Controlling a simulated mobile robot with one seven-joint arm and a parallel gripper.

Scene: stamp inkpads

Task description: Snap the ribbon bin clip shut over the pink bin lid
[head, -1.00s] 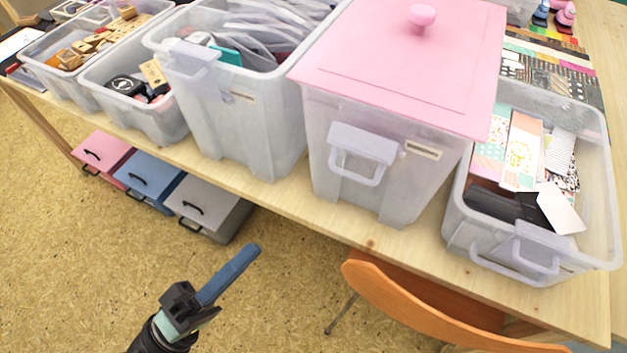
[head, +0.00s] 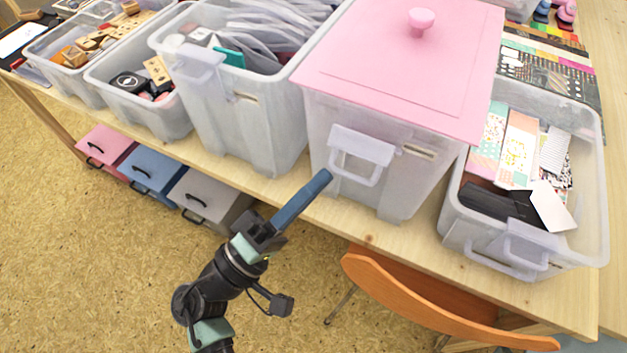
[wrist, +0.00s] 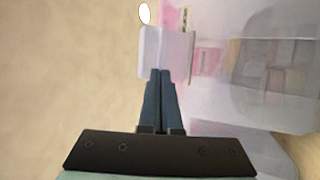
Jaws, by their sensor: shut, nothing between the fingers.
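The bin with the pink lid (head: 400,65) stands on the table. The lid lies on top of it, with a round pink knob. The whitish clip (head: 362,147) is on the bin's front wall, below the lid edge, with its loop hanging down and standing out from the wall. In the wrist view the clip (wrist: 153,50) is a pale block just beyond my fingertips. My gripper (head: 326,174) is shut and empty, its blue fingers together just left of and below the clip. In the wrist view my gripper (wrist: 161,72) points at the clip; I cannot tell whether they touch.
An open bin of grey packets (head: 235,125) stands left, an open bin of papers (head: 465,235) right. Smaller stamp bins are farther left. An orange chair back (head: 420,300) is below the table's front edge. Drawers (head: 150,172) sit under the table.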

